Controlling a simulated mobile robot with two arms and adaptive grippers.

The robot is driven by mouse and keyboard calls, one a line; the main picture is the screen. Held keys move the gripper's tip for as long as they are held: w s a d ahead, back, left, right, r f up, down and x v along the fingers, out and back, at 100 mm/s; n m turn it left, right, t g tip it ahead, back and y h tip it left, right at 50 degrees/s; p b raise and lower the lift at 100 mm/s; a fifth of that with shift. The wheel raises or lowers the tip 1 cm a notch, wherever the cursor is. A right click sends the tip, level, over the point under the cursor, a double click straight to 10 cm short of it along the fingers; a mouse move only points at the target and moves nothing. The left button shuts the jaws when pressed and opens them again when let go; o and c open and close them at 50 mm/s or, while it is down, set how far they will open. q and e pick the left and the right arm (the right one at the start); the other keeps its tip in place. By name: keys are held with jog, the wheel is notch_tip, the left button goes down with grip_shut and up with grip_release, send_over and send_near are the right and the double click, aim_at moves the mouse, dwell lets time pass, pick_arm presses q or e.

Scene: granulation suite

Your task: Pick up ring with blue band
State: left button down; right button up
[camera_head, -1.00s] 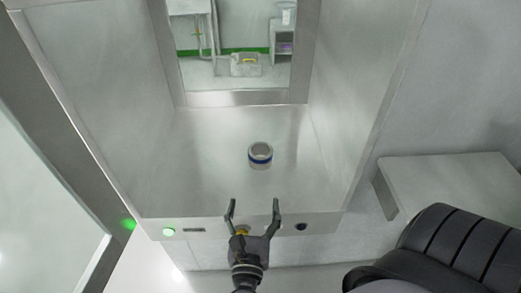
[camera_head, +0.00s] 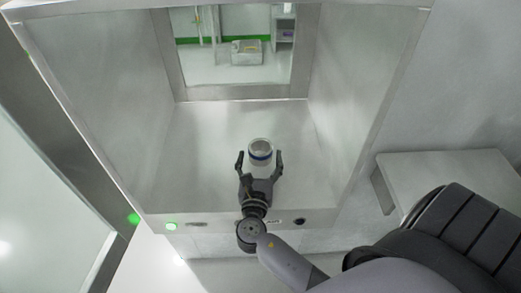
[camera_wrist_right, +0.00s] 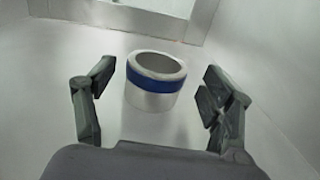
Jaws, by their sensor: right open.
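The ring with a blue band (camera_head: 260,149) is a short silver-white cylinder, open at the top, standing upright on the metal floor of the box-like chamber. My right gripper (camera_head: 259,160) is open inside the chamber, just in front of the ring. In the right wrist view the ring (camera_wrist_right: 155,80) stands between the far ends of the two spread fingers, with a clear gap on each side. No finger appears to touch it. My left gripper is not in view.
The chamber floor (camera_head: 200,150) is bare around the ring. Metal walls rise at left and right, and a window opening (camera_head: 237,95) is at the back. The front sill (camera_head: 190,222) carries a green light. A pale shelf (camera_head: 450,175) is outside at right.

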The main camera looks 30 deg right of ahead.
aim_at(261, 140)
jog(key=p+x, duration=0.1)
jog(key=x, duration=0.3)
jog(key=shift+w+d+f, duration=0.1)
jog(key=shift+w+d, duration=0.2)
jog(key=shift+w, duration=0.2)
jog(key=shift+s, duration=0.1)
jog(key=shift+c, duration=0.5)
jog(key=c, duration=1.3)
